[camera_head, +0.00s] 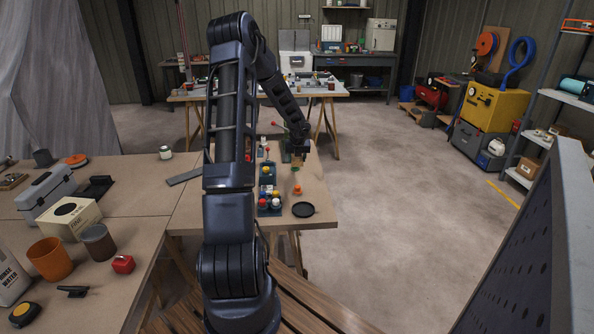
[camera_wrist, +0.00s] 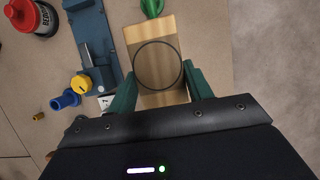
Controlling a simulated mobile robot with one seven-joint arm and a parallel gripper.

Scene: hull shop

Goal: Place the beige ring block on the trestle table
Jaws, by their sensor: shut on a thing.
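The beige ring block (camera_wrist: 157,62), a tan block with a dark ring on its face, sits between the two green fingers of my gripper (camera_wrist: 161,95) in the wrist view. My gripper is shut on it. In the head view my gripper (camera_head: 297,157) is over the right part of a trestle table (camera_head: 320,205), with the block small and partly hidden beneath it. I cannot tell whether the block touches the table top. A green object (camera_wrist: 151,8) lies close by the block's far end in the wrist view.
A blue tool (camera_wrist: 82,45), a blue fitting (camera_wrist: 65,99) and a red-topped bottle (camera_wrist: 38,18) stand left of the block. A black disc (camera_head: 303,210) and an orange piece (camera_head: 297,190) lie nearer on the table. Bare table shows right of the block; open floor lies beyond.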

